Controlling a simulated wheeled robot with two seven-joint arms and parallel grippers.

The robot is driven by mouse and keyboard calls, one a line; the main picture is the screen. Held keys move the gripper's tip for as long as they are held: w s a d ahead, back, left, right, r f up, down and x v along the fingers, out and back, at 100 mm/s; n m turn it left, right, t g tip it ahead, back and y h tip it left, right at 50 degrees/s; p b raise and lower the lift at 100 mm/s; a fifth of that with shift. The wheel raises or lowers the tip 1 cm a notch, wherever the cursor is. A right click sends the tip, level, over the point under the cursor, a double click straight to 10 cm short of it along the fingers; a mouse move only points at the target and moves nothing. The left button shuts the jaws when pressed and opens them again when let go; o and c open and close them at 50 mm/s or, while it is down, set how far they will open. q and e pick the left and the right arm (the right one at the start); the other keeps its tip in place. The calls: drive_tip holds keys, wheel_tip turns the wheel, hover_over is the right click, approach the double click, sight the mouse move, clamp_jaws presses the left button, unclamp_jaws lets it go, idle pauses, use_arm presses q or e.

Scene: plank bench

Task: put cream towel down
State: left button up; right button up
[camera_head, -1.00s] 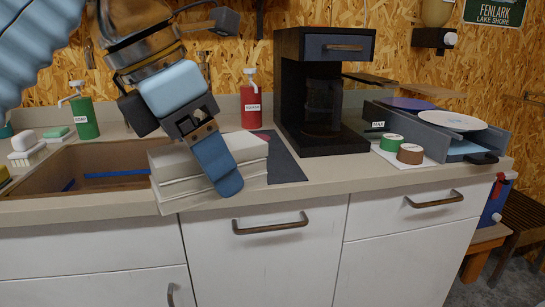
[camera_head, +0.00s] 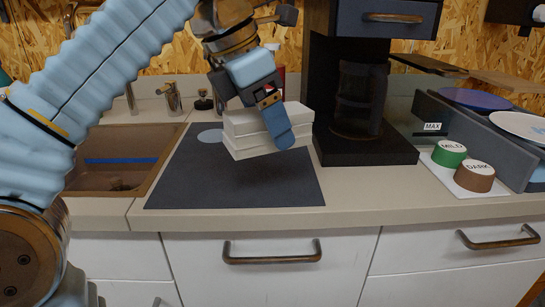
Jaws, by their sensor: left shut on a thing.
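The cream towel (camera_head: 248,127) is a thick folded stack. My left gripper (camera_head: 270,110) is shut on it from above, with one blue finger down across its front right side. The other finger is mostly hidden. The towel is over the back right part of a dark grey mat (camera_head: 215,185) on the counter, close to the coffee machine. I cannot tell whether its underside touches the mat. My right gripper is not in view.
A black coffee machine (camera_head: 358,150) stands just right of the towel. The sink (camera_head: 105,175) lies left of the mat. Green (camera_head: 449,153) and brown (camera_head: 474,176) labelled pods sit at the right beside a plate rack. The mat's front is bare.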

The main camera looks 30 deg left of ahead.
use_arm(q)
approach(278, 174)
drive_tip(key=shift+w+d+f, duration=0.1)
drive_tip(key=shift+w+d, duration=0.1)
drive_tip(key=shift+d, duration=0.3)
drive_tip(key=shift+w+d+f, duration=0.15)
drive_tip(key=shift+d, duration=0.4)
drive_tip(key=f, duration=0.1)
drive_tip(key=w+f+b, duration=0.1)
drive_tip(key=f, duration=0.2)
drive_tip(key=shift+w+a+b, duration=0.2)
drive_tip(key=shift+a+b, duration=0.15)
drive_tip(key=shift+f, duration=0.4)
drive_tip(key=o, duration=1.2)
drive_tip(key=shift+f, duration=0.1)
drive_tip(key=shift+c, duration=0.2)
